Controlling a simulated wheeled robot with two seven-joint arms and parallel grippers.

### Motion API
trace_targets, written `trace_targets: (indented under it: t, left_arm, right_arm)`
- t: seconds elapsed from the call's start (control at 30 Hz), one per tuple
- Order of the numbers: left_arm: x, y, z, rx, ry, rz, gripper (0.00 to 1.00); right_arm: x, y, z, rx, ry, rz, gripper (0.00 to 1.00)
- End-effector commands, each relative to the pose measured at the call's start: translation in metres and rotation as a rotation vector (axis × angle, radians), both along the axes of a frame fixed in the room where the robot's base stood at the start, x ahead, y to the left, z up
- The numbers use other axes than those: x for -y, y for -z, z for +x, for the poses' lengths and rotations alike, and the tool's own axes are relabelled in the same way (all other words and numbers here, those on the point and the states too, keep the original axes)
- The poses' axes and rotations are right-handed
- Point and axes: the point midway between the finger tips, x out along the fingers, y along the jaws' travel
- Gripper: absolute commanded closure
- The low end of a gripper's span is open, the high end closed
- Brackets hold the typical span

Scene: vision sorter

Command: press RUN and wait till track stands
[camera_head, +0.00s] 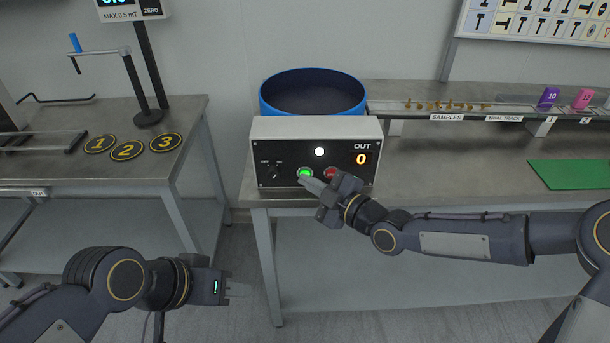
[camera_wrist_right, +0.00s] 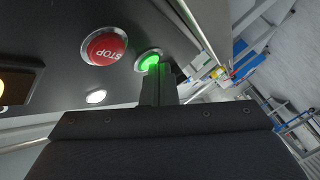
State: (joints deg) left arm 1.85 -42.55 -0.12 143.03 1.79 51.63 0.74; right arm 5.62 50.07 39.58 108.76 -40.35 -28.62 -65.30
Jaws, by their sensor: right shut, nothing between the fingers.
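The control box (camera_head: 262,150) stands at the front of the right bench. Its green button (camera_head: 305,173) glows, and it also glows in the right wrist view (camera_wrist_right: 149,61). The red STOP button (camera_wrist_right: 104,47) is beside it. A white lamp (camera_head: 319,151) is lit and the OUT display (camera_head: 361,159) reads 0. My right gripper (camera_head: 304,181) is shut and empty, its fingertips at the green button; contact is hard to tell. The track (camera_head: 450,109) behind carries several small brass pieces. My left gripper (camera_head: 234,293) hangs low at the left, its finger gap unclear.
A blue-rimmed bowl (camera_head: 312,72) sits behind the box. Purple (camera_head: 548,97) and pink (camera_head: 582,99) blocks stand at the right end of the track. A green mat (camera_head: 570,174) lies at the right. The left table holds numbered discs (camera_head: 126,151) and a stand (camera_head: 148,75).

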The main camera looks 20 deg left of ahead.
Motion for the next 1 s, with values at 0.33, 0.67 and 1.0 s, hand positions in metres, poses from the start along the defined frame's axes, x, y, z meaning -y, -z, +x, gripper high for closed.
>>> trace_targets:
  t: [0.33,0.67,1.0]
  left_arm:
    - [0.0,0.001,0.0,0.0,0.0,0.0,0.62]
    - [0.0,0.013,0.0,0.0,0.0,0.0,0.62]
    - [0.0,0.013,0.0,0.0,0.0,0.0,0.62]
  right_arm:
    - [0.0,0.0,0.0,0.001,0.001,0.0,1.0]
    - [0.004,0.001,-0.015,0.001,0.001,0.0,1.0]
    - [0.005,0.0,-0.017,0.0,0.001,0.001,1.0]
